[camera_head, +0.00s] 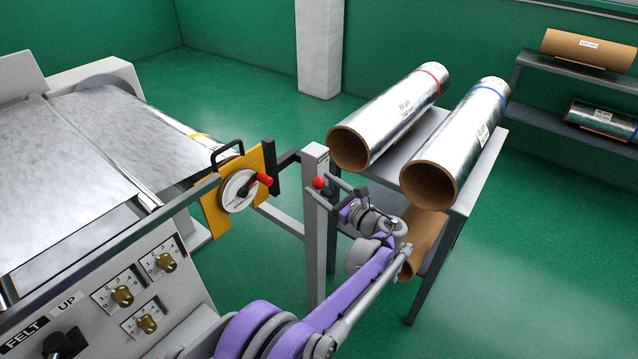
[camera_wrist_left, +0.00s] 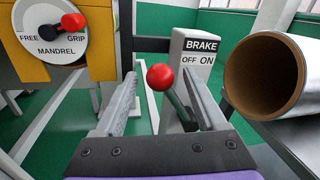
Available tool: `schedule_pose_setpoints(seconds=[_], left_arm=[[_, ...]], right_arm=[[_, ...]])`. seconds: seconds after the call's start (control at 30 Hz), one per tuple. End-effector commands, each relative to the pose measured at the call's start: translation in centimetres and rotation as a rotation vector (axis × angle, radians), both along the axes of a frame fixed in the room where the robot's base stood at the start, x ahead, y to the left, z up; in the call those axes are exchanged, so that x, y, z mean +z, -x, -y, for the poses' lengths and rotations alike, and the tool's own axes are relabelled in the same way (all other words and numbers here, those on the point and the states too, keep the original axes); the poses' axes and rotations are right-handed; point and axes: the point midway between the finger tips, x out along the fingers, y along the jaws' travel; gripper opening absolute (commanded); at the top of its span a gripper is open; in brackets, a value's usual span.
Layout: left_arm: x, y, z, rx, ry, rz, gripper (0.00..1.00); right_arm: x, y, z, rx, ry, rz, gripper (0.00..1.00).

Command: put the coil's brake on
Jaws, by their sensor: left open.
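The brake post (camera_head: 316,160) is a grey upright labelled BRAKE, OFF and ON; its head (camera_wrist_left: 196,55) fills the middle right of the left wrist view. Its lever ends in a red ball knob (camera_head: 319,183), also in the left wrist view (camera_wrist_left: 160,77). There the lever leans left, toward the OFF side. My left gripper (camera_head: 334,186) is open at the post. In the left wrist view its fingers (camera_wrist_left: 160,92) stand on either side of the knob, with gaps showing; I cannot tell the depth between them. My right gripper is in neither view.
A yellow plate (camera_head: 212,214) with a MANDREL dial (camera_head: 238,190) stands left of the post, its red handle toward GRIP. A rack (camera_head: 462,194) with foil rolls (camera_head: 392,116) stands close on the right. A control panel (camera_head: 110,318) is at lower left. Green floor is clear at lower right.

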Motion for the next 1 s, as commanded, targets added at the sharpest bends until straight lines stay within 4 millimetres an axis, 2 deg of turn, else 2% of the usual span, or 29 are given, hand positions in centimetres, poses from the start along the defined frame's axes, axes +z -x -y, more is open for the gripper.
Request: schedule_pose_setpoints(seconds=[0.2,0.47,0.87,1.0], left_arm=[[0.01,-1.12,-1.06,0.000,0.000,0.000,0.73],[0.00,-1.18,-1.11,0.000,0.001,0.000,0.73],[0.00,-1.16,-1.10,0.000,0.001,0.000,0.01],[0.00,-1.15,-1.09,0.000,0.001,0.000,0.00]], right_arm=[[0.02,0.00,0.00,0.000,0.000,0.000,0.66],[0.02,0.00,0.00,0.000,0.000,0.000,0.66],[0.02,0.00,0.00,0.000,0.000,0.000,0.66],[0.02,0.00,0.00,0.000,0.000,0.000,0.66]])
